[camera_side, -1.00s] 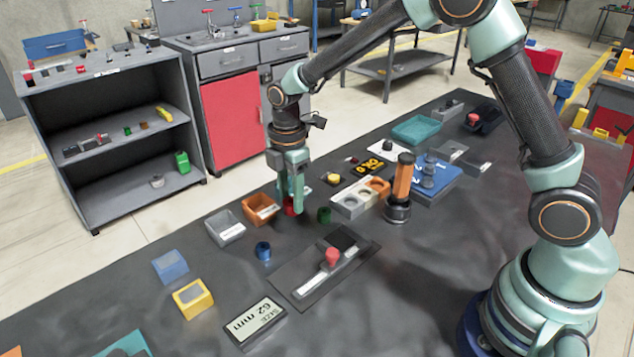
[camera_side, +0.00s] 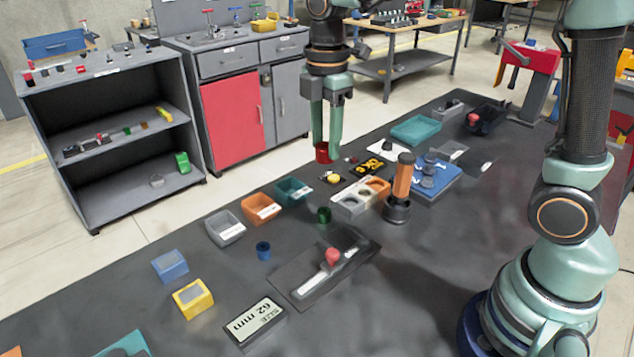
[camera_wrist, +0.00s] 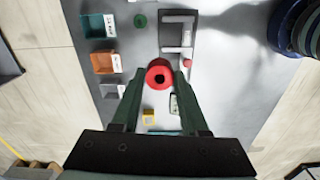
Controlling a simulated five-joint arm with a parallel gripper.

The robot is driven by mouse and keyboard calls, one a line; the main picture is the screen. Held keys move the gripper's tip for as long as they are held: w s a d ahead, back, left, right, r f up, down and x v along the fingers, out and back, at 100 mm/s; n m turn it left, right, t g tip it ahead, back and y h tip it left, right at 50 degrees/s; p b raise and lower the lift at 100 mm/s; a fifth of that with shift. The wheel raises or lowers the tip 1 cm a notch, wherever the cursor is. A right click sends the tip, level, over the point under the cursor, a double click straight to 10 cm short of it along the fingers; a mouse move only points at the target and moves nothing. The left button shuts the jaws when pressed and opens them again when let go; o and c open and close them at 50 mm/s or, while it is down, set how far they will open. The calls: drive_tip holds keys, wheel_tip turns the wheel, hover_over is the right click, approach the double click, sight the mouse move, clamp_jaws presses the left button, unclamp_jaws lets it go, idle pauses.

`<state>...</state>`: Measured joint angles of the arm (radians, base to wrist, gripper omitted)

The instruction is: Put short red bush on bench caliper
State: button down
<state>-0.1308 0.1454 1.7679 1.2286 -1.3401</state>
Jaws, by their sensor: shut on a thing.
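My gripper (camera_side: 327,143) is shut on the short red bush (camera_side: 323,152) and holds it up in the air, above the far part of the bench in the side view. In the wrist view the red bush (camera_wrist: 159,75) sits between the fingertips, with its dark bore facing the camera. The bench caliper (camera_side: 313,280) lies on its dark plate at the middle front of the bench, with a red knob (camera_side: 332,256) on it. In the wrist view the caliper (camera_wrist: 178,49) shows beyond the bush, and the bush and fingers hide some of the view below them.
A green bush (camera_side: 323,215) and a blue bush (camera_side: 263,250) stand near the caliper. Teal (camera_side: 293,191), orange (camera_side: 261,208) and grey (camera_side: 225,228) bins line the far edge. A size sign (camera_side: 255,322) lies in front. An orange-handled tool (camera_side: 402,180) stands upright to the right.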

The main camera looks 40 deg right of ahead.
sight(340, 244)
drive_tip(key=s+f, duration=0.1)
drive_tip(key=f, duration=0.5)
drive_tip(key=s+d+f, duration=0.1)
drive_tip(key=f, duration=0.6)
drive_tip(key=s+f, duration=0.1)
drive_tip(key=f, duration=0.6)
drive_tip(key=shift+s+d, duration=0.1)
drive_tip(key=shift+d, duration=0.15)
drive_tip(key=shift+f, duration=0.15)
drive_tip(key=shift+c, duration=2.1)
unclamp_jaws()
